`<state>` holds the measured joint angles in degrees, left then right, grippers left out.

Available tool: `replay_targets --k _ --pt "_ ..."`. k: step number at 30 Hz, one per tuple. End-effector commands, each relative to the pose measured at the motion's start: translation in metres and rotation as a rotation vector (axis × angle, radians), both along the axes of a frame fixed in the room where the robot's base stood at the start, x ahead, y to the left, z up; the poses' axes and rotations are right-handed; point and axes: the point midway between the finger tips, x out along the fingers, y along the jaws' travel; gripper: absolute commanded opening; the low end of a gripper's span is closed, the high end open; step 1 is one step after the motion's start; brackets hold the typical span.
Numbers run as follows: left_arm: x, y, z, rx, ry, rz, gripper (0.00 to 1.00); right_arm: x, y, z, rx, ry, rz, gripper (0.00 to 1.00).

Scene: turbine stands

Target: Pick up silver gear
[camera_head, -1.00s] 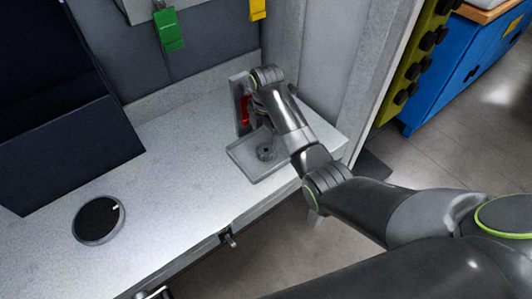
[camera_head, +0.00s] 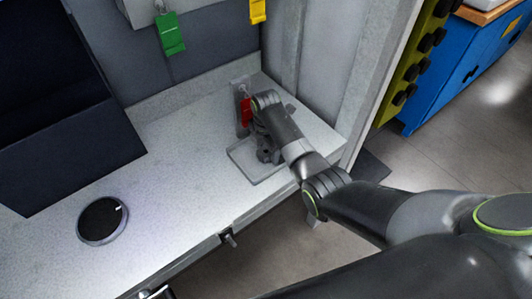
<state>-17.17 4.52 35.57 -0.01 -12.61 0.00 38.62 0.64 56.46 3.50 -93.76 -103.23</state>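My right arm reaches in from the right. Its gripper (camera_head: 264,150) is low over the grey tray (camera_head: 247,172) near the right end of the metal bench. In the earlier view a small round grey gear shows in the tray. Now the gripper and wrist cover that spot, so I cannot tell whether the fingers touch or hold the gear. Whether the fingers are open or shut is too small and dark to see. My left gripper is not in view.
A red tag (camera_head: 246,112) hangs at an upright plate behind the tray. A black round disc (camera_head: 101,219) lies on the bench at left. Green (camera_head: 170,34) and yellow (camera_head: 258,10) tags hang above. The bench (camera_head: 180,190) between disc and tray is clear.

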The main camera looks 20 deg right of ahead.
Motion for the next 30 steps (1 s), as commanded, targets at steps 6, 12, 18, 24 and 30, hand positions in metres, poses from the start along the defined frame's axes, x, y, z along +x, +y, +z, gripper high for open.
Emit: replay_targets --k 6,12,18,24,30 --pt "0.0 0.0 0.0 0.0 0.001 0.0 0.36 0.0 0.0 0.0 0.0 0.0 0.0 0.45" --pt "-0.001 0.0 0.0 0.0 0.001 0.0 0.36 0.0 0.0 0.0 0.0 0.0 0.0 0.19" --pt "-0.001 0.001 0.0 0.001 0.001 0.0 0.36 0.001 0.0 0.001 0.0 -0.002 0.0 0.12" --pt "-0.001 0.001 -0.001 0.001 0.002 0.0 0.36 0.002 0.0 0.01 0.0 -0.005 0.0 0.12" --pt "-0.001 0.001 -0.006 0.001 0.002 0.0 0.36 0.002 0.0 0.041 0.001 -0.007 0.0 0.12"
